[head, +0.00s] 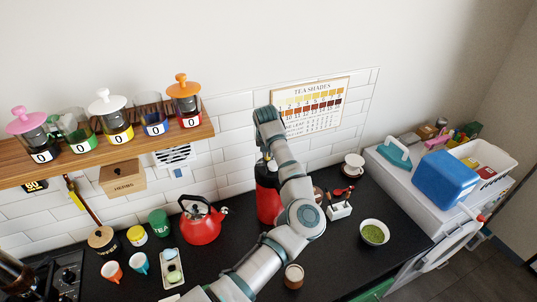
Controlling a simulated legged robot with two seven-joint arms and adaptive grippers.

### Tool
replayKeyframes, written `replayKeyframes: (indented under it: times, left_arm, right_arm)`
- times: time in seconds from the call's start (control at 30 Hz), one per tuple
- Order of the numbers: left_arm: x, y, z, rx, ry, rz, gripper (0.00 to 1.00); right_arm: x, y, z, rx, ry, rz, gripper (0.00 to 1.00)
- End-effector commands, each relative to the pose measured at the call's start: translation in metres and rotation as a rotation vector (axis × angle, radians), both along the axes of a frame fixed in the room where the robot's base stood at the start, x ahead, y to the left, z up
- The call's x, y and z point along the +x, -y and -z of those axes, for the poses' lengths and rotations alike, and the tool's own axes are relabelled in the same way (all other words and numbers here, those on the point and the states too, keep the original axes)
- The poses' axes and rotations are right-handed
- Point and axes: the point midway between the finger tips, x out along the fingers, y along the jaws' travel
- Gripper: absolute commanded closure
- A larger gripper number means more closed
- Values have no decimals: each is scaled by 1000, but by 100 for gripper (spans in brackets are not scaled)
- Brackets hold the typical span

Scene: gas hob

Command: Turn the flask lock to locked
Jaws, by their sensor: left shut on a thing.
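The red flask (267,197) stands upright on the black counter, close to the tiled wall. My left arm reaches up in front of it and bends down over its dark top. My left gripper (266,154) is at the top of the flask, shut on the part there. The arm and wrist hide much of the fingers and the flask's right side. The lock itself is too small and covered to read its position. My right gripper is not in view.
A red kettle (201,222) stands left of the flask. A small rack with red-handled items (340,211) and a bowl of green powder (374,233) are to the right. A wooden shelf (95,157) with canisters hangs at the upper left.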

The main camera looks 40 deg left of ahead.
Motion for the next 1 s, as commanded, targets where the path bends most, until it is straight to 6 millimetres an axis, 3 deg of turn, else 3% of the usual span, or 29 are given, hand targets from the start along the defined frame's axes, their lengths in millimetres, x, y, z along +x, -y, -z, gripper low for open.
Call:
replayKeyframes:
  times: [0.43, 1.0]
  left_arm:
    - [0, -1, 0, 0, 2, 238, 100]
    - [-1, -1, -1, -1, 1, 275, 100]
  right_arm:
    - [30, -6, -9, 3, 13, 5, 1]
    - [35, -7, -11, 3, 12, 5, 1]
